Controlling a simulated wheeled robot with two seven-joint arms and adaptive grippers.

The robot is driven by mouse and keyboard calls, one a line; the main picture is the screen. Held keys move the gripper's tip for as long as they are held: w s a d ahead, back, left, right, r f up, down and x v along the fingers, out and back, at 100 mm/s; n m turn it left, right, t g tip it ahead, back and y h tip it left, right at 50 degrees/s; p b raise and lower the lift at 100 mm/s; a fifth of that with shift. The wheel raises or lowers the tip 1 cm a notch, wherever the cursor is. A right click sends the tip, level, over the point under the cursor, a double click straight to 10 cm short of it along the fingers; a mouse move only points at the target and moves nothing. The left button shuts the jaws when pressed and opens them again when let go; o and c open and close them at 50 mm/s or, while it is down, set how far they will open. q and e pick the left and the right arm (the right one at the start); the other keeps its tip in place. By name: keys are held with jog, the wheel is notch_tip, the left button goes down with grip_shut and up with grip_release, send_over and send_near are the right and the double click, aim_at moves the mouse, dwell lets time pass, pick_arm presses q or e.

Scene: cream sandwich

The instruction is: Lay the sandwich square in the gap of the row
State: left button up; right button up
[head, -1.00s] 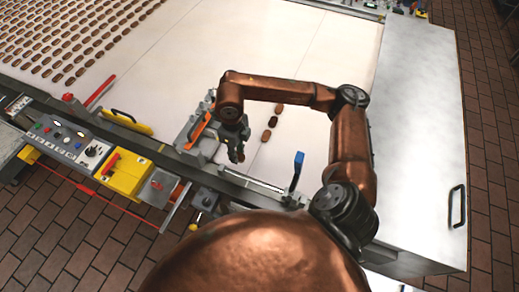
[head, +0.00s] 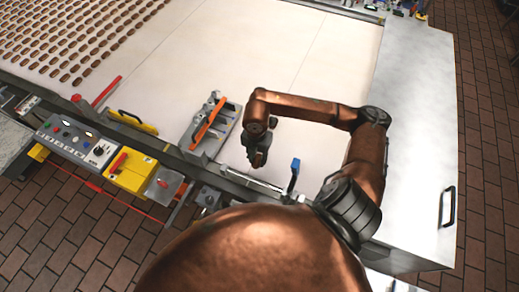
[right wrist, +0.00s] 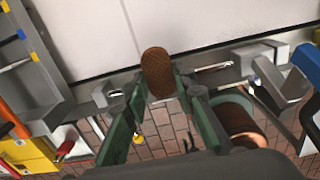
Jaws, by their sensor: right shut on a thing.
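My right gripper (head: 257,160) is over the white belt (head: 335,75), near its front edge. In the right wrist view its green fingers (right wrist: 160,98) are shut on a brown sandwich (right wrist: 158,70), which sticks out beyond the fingertips. The held sandwich's long side points away from the wrist. The head view does not show it clearly. The short row with the gap cannot be seen now; my right arm and gripper cover the area where several sandwiches lay. My left gripper is not in view.
Many sandwiches (head: 90,45) lie in rows on the belt at the far left. A grey fixture with an orange bar (head: 208,125) stands left of the gripper. A blue-topped lever (head: 294,168) stands to its right. The belt beyond is clear.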

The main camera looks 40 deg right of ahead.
jog(key=w+d+f+p, duration=0.1)
jog(key=w+d+f, duration=0.2)
jog(key=f, duration=0.1)
jog(key=w+d+f+p, duration=0.1)
jog(key=w+d+f, duration=0.2)
jog(key=w+d, duration=0.1)
jog(key=shift+w+d+f, duration=0.1)
jog(key=shift+w+f, duration=0.15)
jog(key=shift+f, duration=0.1)
jog(key=shift+w+d+f+p, duration=0.1)
jog(key=shift+f+p, duration=0.1)
jog(key=shift+p, duration=0.1)
notch_tip(320, 180, down, 3)
jog(key=shift+w+d+r+p, duration=0.1)
jog(key=shift+w+d+p, duration=0.05)
jog(key=shift+p, duration=0.5)
jog(key=shift+f, duration=0.5)
jog(key=shift+f, duration=0.1)
jog(key=o, duration=0.8)
